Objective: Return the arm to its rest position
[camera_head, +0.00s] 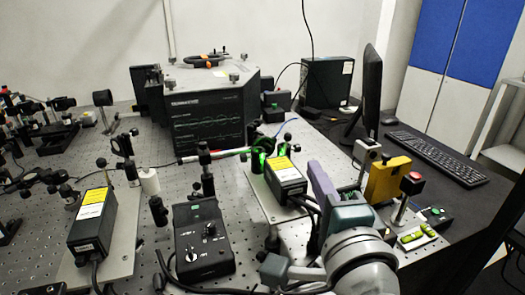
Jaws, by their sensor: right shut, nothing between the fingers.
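My right gripper (324,182) reaches in from the bottom right of the head view, above the right part of the bench. It is shut and empty. My grey wrist (360,268) fills the bottom edge behind it and hides the bench below. The gripper is close to a black box with a yellow label (285,176), and in this view partly overlaps its cables. I cannot tell whether they touch. My left gripper is not in view.
A yellow block (388,181), a red-topped post (411,184) and a green level (416,237) are to the gripper's right. A control box (203,245) and a second labelled box (92,222) stand left. A spectrometer (205,110), monitor (368,88) and keyboard (437,158) are behind.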

